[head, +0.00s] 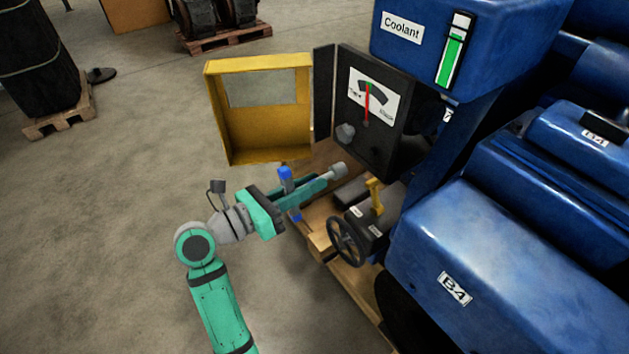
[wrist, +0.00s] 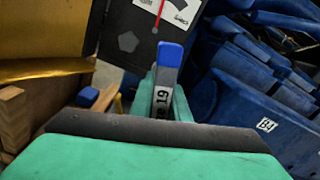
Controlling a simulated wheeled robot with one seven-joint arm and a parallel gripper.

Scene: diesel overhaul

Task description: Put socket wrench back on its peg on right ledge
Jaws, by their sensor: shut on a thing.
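My gripper (head: 312,187) is shut on a tool with a blue end (head: 285,174), which I take to be the socket wrench. In the wrist view, the wrench (wrist: 163,82) stands between the green fingers, its blue end up and a "19" label below it. In the head view a grey cylinder (head: 338,170) shows at the fingertips; I cannot tell if it is the wrench's socket. A wooden ledge (head: 319,241) lies below and beyond the gripper. No peg can be made out, and the lower part of the wrench is hidden by the fingers.
A handwheel (head: 346,242) and yellow lever (head: 375,196) are close on the right, before the blue engine (head: 470,235). A second blue piece (wrist: 88,96) shows left.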

